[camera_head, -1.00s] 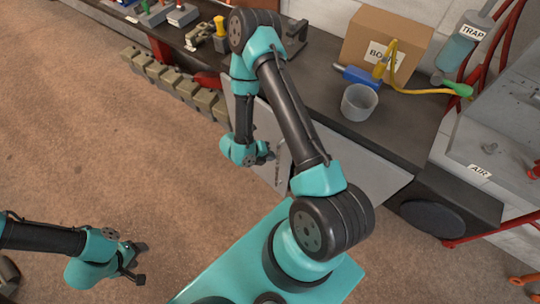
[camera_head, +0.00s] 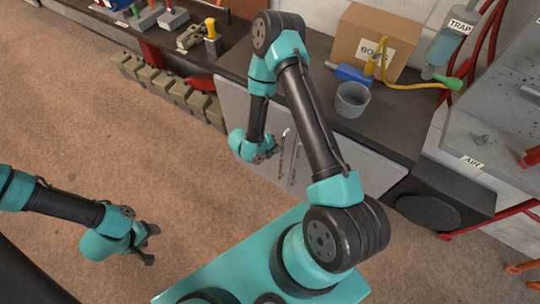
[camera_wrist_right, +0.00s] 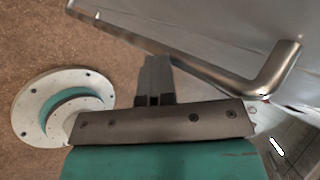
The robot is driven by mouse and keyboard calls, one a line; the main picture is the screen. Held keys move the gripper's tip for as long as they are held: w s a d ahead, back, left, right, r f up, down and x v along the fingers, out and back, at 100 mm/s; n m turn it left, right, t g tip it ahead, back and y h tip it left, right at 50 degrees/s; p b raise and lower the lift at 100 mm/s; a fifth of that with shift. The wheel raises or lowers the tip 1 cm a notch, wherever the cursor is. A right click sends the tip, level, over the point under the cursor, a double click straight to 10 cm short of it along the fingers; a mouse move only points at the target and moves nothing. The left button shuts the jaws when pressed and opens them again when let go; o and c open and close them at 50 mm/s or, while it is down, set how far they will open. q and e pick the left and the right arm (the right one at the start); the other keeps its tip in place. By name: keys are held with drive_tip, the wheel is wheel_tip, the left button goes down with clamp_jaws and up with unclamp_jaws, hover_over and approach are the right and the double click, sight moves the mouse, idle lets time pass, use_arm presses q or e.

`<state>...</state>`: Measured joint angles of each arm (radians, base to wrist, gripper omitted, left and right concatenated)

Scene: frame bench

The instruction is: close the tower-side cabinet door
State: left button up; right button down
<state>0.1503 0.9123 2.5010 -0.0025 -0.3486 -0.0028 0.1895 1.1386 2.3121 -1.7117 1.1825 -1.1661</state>
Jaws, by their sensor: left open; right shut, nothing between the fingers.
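The light grey cabinet door (camera_head: 234,102) beneath the bench is partly hidden behind my right arm. It looks close to flush with the grey front beside it (camera_head: 352,162); I cannot tell whether it is fully shut. A metal bar handle (camera_head: 287,133) is on the doors near the middle. My right gripper (camera_head: 268,154) is low in front of the door. In the right wrist view, its fingers (camera_wrist_right: 156,62) are shut and empty, with the tips by a bar handle (camera_wrist_right: 225,80); contact is unclear. My left gripper (camera_head: 150,244) is open and empty over the floor.
On the bench top stand a grey cup (camera_head: 351,100), a cardboard box (camera_head: 374,42) and a blue tool with a yellow hose (camera_head: 353,73). Several olive containers (camera_head: 165,82) line the bench's foot. A dark box (camera_head: 440,200) is at right. The brown floor at left is open.

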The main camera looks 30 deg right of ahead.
drive_tip(key=shift+w+d, duration=0.3)
drive_tip(key=shift+d, duration=0.05)
drive_tip(key=w+a+r, duration=0.1)
drive_tip(key=a+r, duration=0.5)
drive_tip(key=a, duration=0.6)
drive_tip(key=shift+w+r, duration=0.2)
drive_tip(key=shift+r, duration=0.2)
drive_tip(key=shift+d, duration=0.1)
